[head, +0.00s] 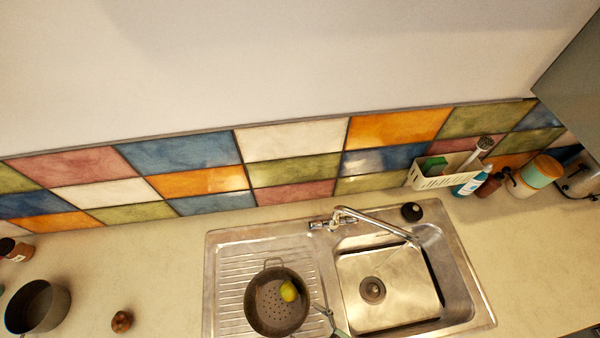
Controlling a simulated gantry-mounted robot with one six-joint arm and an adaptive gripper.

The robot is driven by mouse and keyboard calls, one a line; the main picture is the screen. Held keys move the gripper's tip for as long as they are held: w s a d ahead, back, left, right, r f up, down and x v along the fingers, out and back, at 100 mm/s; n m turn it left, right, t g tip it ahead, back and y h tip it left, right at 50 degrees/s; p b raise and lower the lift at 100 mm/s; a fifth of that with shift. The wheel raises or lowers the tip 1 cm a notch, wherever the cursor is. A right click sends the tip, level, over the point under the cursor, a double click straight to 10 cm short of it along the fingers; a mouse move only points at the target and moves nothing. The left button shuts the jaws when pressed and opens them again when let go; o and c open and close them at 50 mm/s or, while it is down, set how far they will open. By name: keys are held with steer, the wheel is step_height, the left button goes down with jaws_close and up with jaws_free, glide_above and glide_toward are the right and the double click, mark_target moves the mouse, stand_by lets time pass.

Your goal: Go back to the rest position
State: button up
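My gripper is not in view, and no part of my arm can be made out for sure. A dark colander (265,312) stands on the ribbed drainboard of the steel sink (222,290). A yellow-green lemon-like fruit (289,291) lies inside it. A thin metal piece with a pale green end, probably the colander's handle (340,333), reaches to the lower right and is cut off by the frame edge.
The sink basin (400,290) is empty under the tap (375,222). A dark pot (38,306) and a small brown object (122,321) stand on the left counter (165,270). A white caddy (432,178), bottles and a lidded jar (535,177) line the back right.

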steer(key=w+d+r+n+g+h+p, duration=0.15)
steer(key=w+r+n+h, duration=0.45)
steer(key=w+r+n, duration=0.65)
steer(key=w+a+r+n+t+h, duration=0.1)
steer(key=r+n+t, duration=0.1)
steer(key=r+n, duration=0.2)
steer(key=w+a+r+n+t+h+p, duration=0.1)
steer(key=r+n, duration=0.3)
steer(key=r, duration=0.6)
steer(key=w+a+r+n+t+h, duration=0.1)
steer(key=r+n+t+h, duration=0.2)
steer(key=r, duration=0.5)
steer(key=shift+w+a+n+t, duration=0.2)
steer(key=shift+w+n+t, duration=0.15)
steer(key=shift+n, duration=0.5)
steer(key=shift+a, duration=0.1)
